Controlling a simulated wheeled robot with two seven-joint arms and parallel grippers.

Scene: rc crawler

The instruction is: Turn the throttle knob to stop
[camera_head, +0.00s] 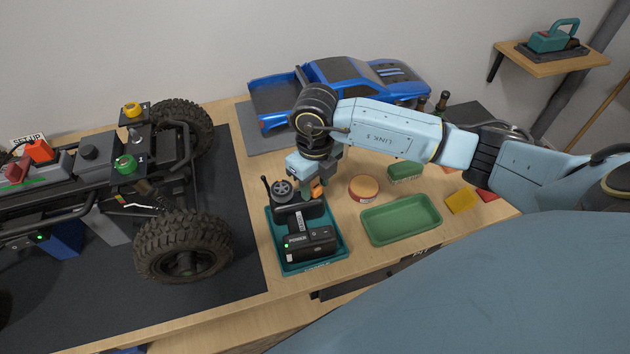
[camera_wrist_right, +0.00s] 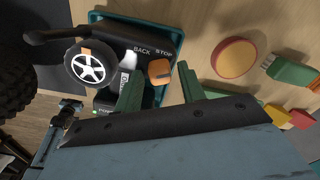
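The transmitter (camera_head: 300,222), a black handset with a small wheel (camera_head: 282,189), stands in a teal tray (camera_head: 283,268). Its orange throttle knob (camera_wrist_right: 159,71) shows in the right wrist view, beside the printed words BACK and STOP. Orange also shows in the head view (camera_head: 317,188), partly hidden by my gripper. Which mark the knob points to, I cannot tell. My right gripper (camera_wrist_right: 157,77) is open, its green fingers on either side of the knob with gaps visible; it comes down over the handset in the head view (camera_head: 312,177). My left gripper is out of view.
The big-wheeled crawler (camera_head: 100,165) stands on a dark mat at left. A blue truck body (camera_head: 350,85) lies behind my arm. A round orange-topped tin (camera_head: 363,188), a green brush (camera_head: 405,171) and an empty green tray (camera_head: 400,220) are to the right.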

